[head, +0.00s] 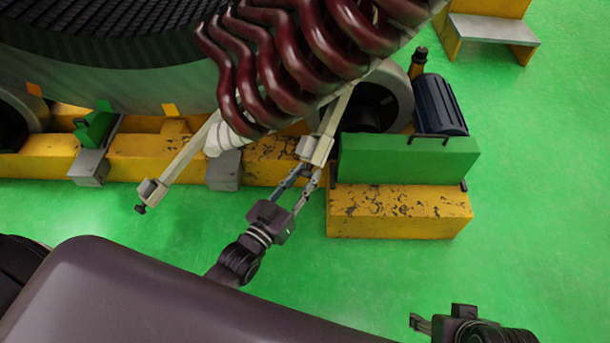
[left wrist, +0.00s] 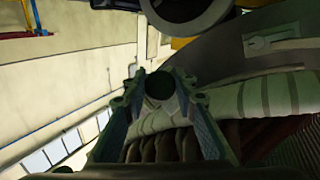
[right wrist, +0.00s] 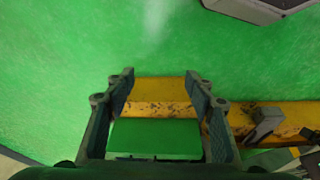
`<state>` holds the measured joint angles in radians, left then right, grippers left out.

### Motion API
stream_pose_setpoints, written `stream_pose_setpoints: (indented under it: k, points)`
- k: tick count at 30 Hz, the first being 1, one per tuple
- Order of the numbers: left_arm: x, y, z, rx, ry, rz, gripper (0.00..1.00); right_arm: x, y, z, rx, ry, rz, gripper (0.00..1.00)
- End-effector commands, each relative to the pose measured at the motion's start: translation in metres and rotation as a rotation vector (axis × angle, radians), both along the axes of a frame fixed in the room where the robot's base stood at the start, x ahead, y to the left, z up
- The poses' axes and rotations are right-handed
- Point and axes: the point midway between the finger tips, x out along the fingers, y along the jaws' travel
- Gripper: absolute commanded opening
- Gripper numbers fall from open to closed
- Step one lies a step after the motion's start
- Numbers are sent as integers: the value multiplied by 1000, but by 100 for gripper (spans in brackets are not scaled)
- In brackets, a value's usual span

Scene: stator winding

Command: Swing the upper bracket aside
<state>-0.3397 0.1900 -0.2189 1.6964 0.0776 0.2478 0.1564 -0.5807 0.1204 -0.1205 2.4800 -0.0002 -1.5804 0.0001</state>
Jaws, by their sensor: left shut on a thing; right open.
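Two cream bracket arms show in the head view below the dark red coils (head: 285,55). One bracket (head: 180,160) slants down to the left and ends in a block with a dark knob. The other bracket (head: 335,115) is to the right and ends in a cream block (head: 316,149). I cannot tell which is the upper one. My left gripper (head: 308,172) is shut on the right bracket's end. In the left wrist view a dark round knob (left wrist: 160,85) sits between its fingers. My right gripper (head: 418,323) is open and empty, away from both brackets; its fingers show in the right wrist view (right wrist: 161,90).
A yellow, worn base beam (head: 150,150) runs behind the brackets. A green box (head: 405,160) on a yellow block (head: 400,212) and a dark blue motor (head: 438,105) stand to the right of my left gripper. The green floor (head: 530,240) is clear at the right.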

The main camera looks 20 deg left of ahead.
Motion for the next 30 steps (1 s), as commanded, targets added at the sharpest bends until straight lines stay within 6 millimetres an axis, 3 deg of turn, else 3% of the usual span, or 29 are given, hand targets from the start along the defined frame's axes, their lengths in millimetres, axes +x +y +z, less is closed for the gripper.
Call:
stream_pose_setpoints:
  k: [5,16,24,30]
  points:
    - [-1,-1,3,-1,4,3,0,3,0,-2,0,-3,0,50]
    - [-9,-12,15,-9,28,20,0,15,3,-72,-2,42,5,50]
    - [-16,-20,24,-15,46,33,0,10,4,-122,-3,70,10,50]
    - [-19,-24,26,-17,54,39,0,4,4,-146,-3,80,12,50]
